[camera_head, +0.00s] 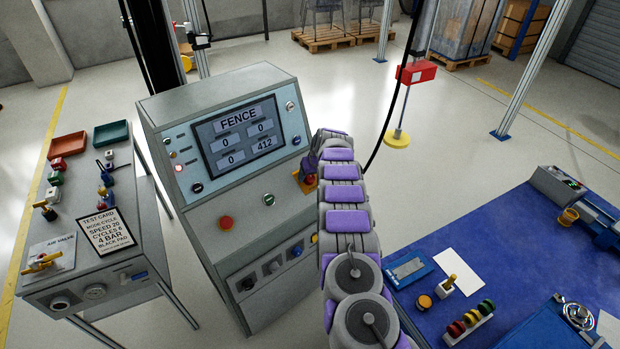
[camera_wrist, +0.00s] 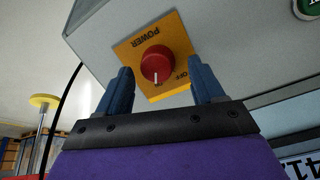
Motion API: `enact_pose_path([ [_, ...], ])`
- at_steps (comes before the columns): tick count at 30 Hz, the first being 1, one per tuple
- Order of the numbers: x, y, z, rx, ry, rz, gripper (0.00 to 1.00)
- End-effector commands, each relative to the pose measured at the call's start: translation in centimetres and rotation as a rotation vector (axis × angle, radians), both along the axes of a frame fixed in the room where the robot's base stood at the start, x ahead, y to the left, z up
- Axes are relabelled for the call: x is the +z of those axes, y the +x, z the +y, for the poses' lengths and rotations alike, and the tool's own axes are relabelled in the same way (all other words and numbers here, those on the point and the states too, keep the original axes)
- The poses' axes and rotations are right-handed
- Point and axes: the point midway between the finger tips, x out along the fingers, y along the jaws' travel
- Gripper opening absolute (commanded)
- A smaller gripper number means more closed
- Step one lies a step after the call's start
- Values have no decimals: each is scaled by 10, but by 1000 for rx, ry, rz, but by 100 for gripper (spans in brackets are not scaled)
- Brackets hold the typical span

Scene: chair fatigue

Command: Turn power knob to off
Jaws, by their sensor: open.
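The power knob (camera_wrist: 156,64) is round and red, on a yellow plate (camera_wrist: 125,52) with POWER printed on it, upside down in the wrist view. Its white mark points down in the picture, close to the ON label; OFF is printed to the right of that. My gripper (camera_wrist: 160,78) is open, with one blue finger on each side of the knob in the picture. I cannot tell whether either finger touches it. In the head view the yellow plate (camera_head: 298,182) shows on the right side of the grey control console (camera_head: 190,120), partly hidden by my arm.
The console carries a screen reading FENCE (camera_head: 238,137) and a red button (camera_head: 226,223). A side table (camera_head: 130,265) with trays and a test card stands at the left. A blue-topped workbench (camera_head: 500,235) with small parts lies at the right.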

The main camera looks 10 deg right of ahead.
Motion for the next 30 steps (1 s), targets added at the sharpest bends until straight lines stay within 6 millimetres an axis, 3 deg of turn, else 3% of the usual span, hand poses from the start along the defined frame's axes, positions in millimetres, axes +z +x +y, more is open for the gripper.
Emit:
enact_pose_path([
  [6,-11,3,1,1,1,3,67],
  [18,-12,4,3,1,1,2,66],
  [30,-12,4,3,0,1,1,28],
])
